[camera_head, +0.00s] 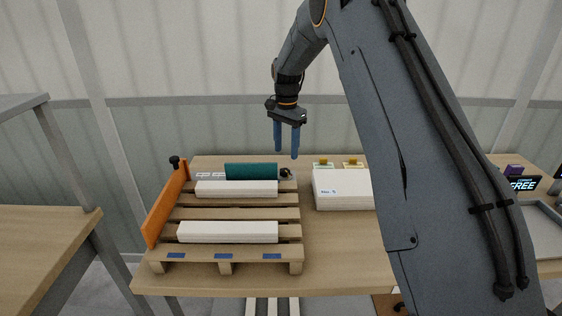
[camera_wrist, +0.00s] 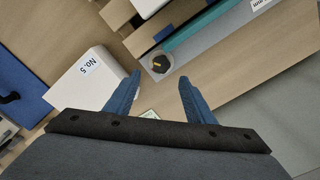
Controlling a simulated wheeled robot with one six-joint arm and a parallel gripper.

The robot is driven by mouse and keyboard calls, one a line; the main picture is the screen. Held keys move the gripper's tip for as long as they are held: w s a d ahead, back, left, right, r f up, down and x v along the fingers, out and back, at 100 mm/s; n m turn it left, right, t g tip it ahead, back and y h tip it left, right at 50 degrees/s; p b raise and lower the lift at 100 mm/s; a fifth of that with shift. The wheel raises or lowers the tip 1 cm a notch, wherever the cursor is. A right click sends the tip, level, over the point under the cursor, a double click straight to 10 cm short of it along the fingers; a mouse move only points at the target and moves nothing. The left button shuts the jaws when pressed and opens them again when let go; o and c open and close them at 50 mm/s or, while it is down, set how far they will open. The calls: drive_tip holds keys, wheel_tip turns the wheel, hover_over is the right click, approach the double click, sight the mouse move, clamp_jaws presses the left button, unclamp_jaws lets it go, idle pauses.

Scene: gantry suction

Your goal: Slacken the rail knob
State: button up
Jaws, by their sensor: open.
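A dark round knob (camera_head: 286,173) sits at the right end of a teal bar (camera_head: 251,171) at the back of the pallet. In the wrist view this knob (camera_wrist: 160,64) is black with a yellow mark on top, on a grey plate. Another black knob (camera_head: 175,161) stands at the far end of an orange board (camera_head: 165,205); I cannot tell from its look whether it belongs to a rail. My gripper (camera_head: 287,153) is open and empty, fingers pointing down, above and apart from the knob by the teal bar. In the wrist view that knob shows just beyond the fingertips (camera_wrist: 160,77).
The wooden pallet (camera_head: 225,254) bears white blocks (camera_head: 228,232). A white box (camera_head: 341,190) stands to its right, with two small yellow-topped items (camera_head: 323,163) behind it. Bare tabletop (camera_head: 340,250) lies in front of the box.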

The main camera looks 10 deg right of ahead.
sight(284, 170)
drive_tip(key=shift+f, duration=0.4)
drive_tip(key=f+p, duration=0.1)
drive_tip(key=f, duration=0.1)
drive_tip(key=f+p, duration=0.1)
drive_tip(key=f, duration=0.2)
drive_tip(key=shift+a+f+p, duration=0.3)
drive_tip(key=shift+f+p, duration=0.05)
drive_tip(key=shift+p, duration=0.05)
drive_tip(key=shift+f, duration=0.6)
drive_tip(key=c, duration=1.1)
drive_tip(key=shift+o, duration=0.2)
